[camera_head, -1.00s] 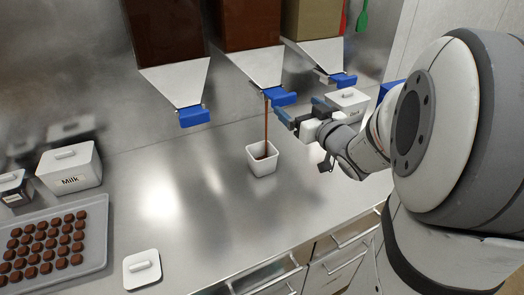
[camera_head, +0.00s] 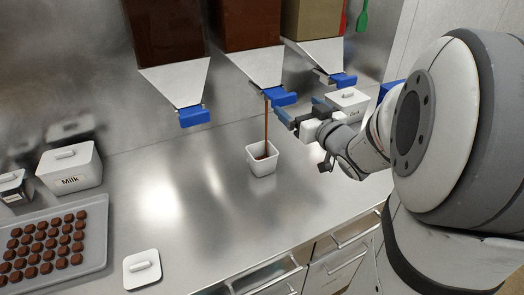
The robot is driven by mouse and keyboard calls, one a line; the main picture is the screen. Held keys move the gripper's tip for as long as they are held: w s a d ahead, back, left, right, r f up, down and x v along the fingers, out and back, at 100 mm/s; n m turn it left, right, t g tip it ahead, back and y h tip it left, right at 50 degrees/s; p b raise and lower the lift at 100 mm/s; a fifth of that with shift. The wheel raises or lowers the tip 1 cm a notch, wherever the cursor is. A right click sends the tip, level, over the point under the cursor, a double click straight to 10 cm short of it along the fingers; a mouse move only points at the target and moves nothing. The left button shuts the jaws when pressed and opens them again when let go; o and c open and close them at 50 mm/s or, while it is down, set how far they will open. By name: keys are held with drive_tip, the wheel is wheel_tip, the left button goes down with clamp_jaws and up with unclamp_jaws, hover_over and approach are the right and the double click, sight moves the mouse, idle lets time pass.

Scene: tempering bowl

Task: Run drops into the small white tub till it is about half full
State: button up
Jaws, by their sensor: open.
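The small white tub (camera_head: 262,167) stands open and upright on the steel counter under the middle dispenser (camera_head: 247,67). A thin brown stream (camera_head: 266,124) runs from the dispenser's blue spout lever (camera_head: 279,97) down into the tub. Brown chocolate shows inside the tub, but its exact level is hard to tell from this angle. My gripper (camera_head: 296,111) is at the right of the stream, close to the blue lever, with its fingers apart. Whether a finger touches the lever cannot be told. A white lid (camera_head: 141,268) with a handle lies on the counter at the front left.
A tray (camera_head: 98,263) of chocolate pieces and a lidded tub labelled Milk (camera_head: 70,169) are at the left. A left dispenser (camera_head: 176,84) and a right dispenser (camera_head: 318,57) flank the middle one. A lidded white tub (camera_head: 351,101) stands behind my gripper. The counter's middle is clear.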

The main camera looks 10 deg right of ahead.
sight(286, 102)
drive_tip(key=shift+c, duration=0.5)
